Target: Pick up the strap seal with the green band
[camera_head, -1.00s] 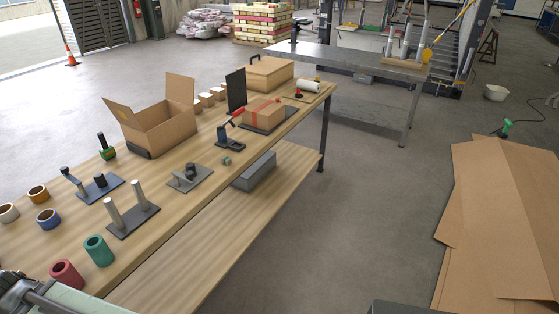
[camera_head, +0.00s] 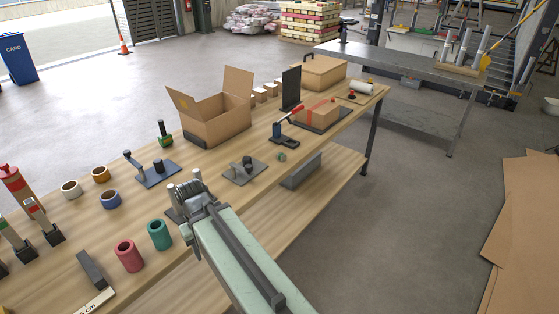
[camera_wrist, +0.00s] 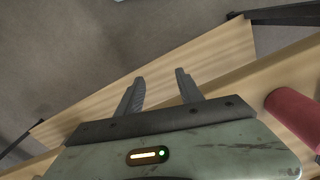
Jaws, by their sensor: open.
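A small grey-green piece (camera_head: 282,156), which may be the strap seal, lies on the wooden bench near its front edge, right of a grey clamp plate (camera_head: 244,171). It is too small for me to make out a band. A black-handled tool with a green base (camera_head: 165,133) stands farther back, left of the open carton. My gripper (camera_wrist: 160,90) is open, with nothing between its fingers in the wrist view. In the head view my arm reaches in from the bottom, its end over the bench's front edge, left of and apart from the small piece. It partly hides a two-post stand.
A pink roll (camera_head: 128,256) and a green roll (camera_head: 159,235) stand left of my arm; the pink one also shows in the wrist view (camera_wrist: 292,115). An open carton (camera_head: 215,117) and a red-handled tool (camera_head: 284,130) stand behind.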

